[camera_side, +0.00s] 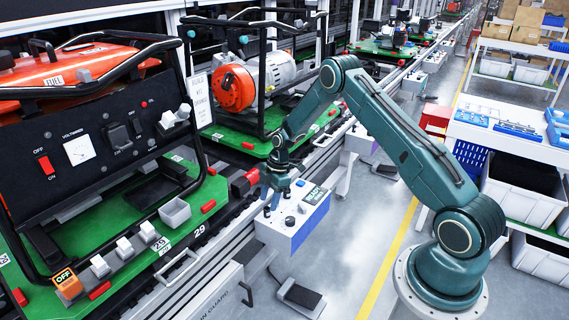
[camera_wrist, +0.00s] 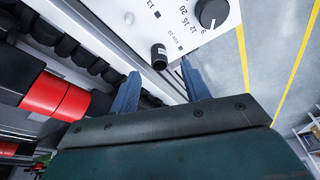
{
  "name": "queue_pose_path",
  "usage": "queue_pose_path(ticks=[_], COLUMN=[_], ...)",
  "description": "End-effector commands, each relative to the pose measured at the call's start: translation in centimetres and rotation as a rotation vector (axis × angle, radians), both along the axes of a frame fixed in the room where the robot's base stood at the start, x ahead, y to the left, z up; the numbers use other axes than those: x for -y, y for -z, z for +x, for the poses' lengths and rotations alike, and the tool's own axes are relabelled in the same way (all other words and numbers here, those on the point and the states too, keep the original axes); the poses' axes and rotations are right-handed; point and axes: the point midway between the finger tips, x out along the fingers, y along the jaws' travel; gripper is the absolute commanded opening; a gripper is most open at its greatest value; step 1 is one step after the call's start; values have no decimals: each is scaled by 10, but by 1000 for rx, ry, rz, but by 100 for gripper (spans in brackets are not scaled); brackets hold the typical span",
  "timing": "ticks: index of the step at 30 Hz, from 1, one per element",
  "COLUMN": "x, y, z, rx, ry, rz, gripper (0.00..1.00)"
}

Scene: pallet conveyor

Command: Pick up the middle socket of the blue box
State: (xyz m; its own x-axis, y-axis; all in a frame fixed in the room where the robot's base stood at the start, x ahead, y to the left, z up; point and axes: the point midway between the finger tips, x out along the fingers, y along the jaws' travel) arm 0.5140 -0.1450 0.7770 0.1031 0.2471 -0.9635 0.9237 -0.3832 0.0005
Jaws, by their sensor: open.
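The blue box (camera_side: 293,236) stands beside the conveyor, with a white top panel and blue edging. Its top carries a few small dark sockets and a round dial knob (camera_side: 290,221). My gripper (camera_side: 273,190) is just above the box top. In the wrist view my gripper (camera_wrist: 160,69) is open, its two blue fingers apart, the socket showing between and beyond their tips. I cannot tell whether this is the middle socket.
The conveyor rail runs left of the box. Green pallets (camera_side: 125,215) carry framed generators, one with an orange motor (camera_side: 234,88). Red and black cylinders (camera_wrist: 55,97) lie close left of my gripper. Right of the box is open grey floor with a yellow line (camera_side: 390,265).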

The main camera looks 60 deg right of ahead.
Motion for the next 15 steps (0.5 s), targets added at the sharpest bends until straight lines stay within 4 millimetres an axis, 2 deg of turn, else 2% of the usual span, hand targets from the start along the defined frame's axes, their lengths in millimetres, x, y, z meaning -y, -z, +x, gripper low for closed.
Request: queue_pose_path(ticks=[9,15], x=[-9,-10], y=[35,42], z=[3,4], rx=[-2,-1], ry=[-2,0], rz=[1,0], gripper=[47,47])
